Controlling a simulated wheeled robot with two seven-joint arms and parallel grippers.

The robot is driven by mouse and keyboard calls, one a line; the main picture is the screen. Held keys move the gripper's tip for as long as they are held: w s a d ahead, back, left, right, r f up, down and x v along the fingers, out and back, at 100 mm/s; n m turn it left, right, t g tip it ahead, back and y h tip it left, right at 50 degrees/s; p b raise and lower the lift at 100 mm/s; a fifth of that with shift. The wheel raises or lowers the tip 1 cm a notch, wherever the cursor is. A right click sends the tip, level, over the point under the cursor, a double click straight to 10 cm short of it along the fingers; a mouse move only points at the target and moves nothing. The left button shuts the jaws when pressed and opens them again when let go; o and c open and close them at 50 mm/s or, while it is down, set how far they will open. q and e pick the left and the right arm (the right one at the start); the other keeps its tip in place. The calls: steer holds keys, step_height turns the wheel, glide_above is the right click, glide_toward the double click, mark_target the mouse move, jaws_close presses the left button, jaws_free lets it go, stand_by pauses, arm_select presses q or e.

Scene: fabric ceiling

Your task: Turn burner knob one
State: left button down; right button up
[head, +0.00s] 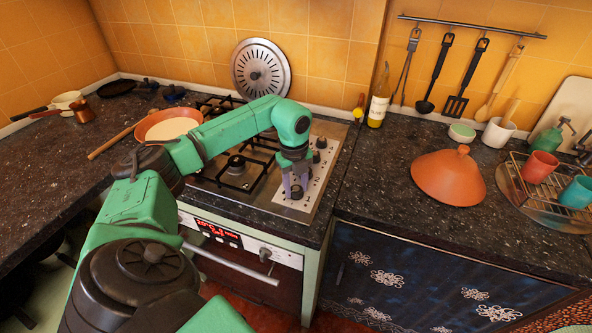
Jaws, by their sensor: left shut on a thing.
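The hob's knob panel (322,170) is a light strip along the right side of the cooktop, with small numbers beside the knobs. My left gripper (296,190) reaches down over the front end of this strip. It is shut on the frontmost knob, burner knob one (297,193), which is mostly hidden between the fingers. Two other dark knobs, a rear knob (321,142) and a middle knob (316,157), stand farther back on the strip, clear of the fingers. My right gripper is out of view.
A pan (168,125) with a wooden handle sits at the hob's left, behind my left arm. A burner grate (238,172) lies left of the gripper. An oil bottle (378,98) and an orange tagine lid (449,176) stand on the right counter. Counter between hob and lid is clear.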

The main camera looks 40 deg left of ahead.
mark_target(295, 188)
arm_select(q)
steer(key=c, duration=0.6)
jaws_free()
steer(key=shift+w+r, duration=0.1)
steer(key=shift+r, duration=0.1)
steer(key=shift+o, duration=1.1)
steer(key=shift+f, duration=0.1)
step_height(295, 188, up, 8)
steer(key=shift+a+f+b, duration=0.1)
steer(key=shift+f+b, duration=0.1)
steer(key=shift+b, duration=0.5)
step_height(295, 188, up, 7)
steer(key=shift+s+p, duration=0.3)
steer(key=shift+s, duration=0.1)
